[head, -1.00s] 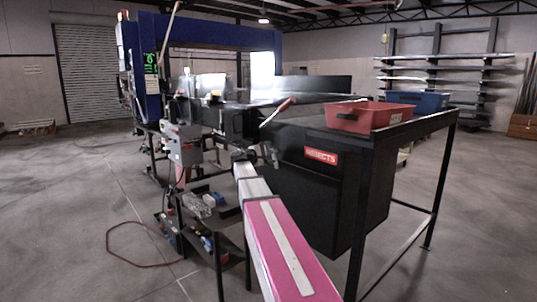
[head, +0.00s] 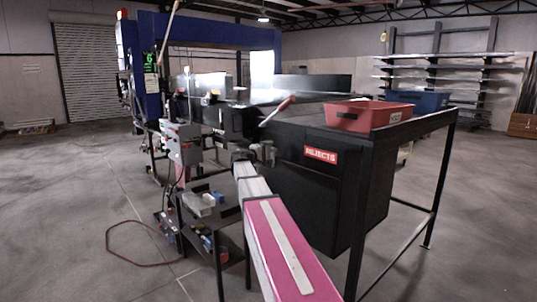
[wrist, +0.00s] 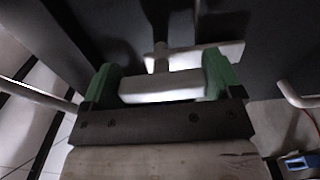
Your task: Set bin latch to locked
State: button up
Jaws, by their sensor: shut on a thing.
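The black reject bin (head: 335,195) with a red REJECTS sign (head: 320,155) stands under the table in the head view. My gripper (head: 264,152) is at the bin's left front edge. In the wrist view my gripper's green fingers (wrist: 162,84) are closed on a pale bar, which I take to be the bin latch (wrist: 160,89). A pale crosspiece on a short stem (wrist: 196,58) lies just beyond it, against a dark panel. In the head view the latch is too small and covered to make out, and its setting cannot be read.
A red-tipped lever (head: 280,110) rises near my gripper. A grey control box (head: 184,145) and a low shelf with small items (head: 203,203) are to the left. Open floor lies left.

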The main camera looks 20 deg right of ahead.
jog(key=shift+f, duration=0.1)
jog(key=o, duration=1.1)
jog(key=shift+a, duration=0.15)
jog(key=v, duration=1)
jog(key=shift+s+a, duration=0.2)
jog(key=shift+a, duration=0.1)
jog(key=s+a+f+g+y, duration=0.1)
jog(key=s+f+y, duration=0.2)
jog(key=s+f, duration=0.35)
jog(key=s+a+f+m+g+y, duration=0.1)
jog(key=s+f+y, duration=0.2)
jog(key=f, duration=0.7)
jog(key=s+a+f+g+y, duration=0.15)
jog(key=s+f, duration=0.25)
jog(key=f, duration=0.4)
jog(key=s+a+f+m+g+y, duration=0.1)
jog(key=s+a+f+y, duration=0.3)
jog(key=s+f, duration=0.3)
jog(key=s+a+f+m+g+y, duration=0.1)
jog(key=s+a+f+y, duration=0.4)
jog(key=s, duration=0.4)
notch_tip(320, 180, down, 2)
jog(key=shift+a+f+m+g, duration=0.1)
jog(key=shift+a+m+g, duration=0.3)
jog(key=shift+a, duration=0.15)
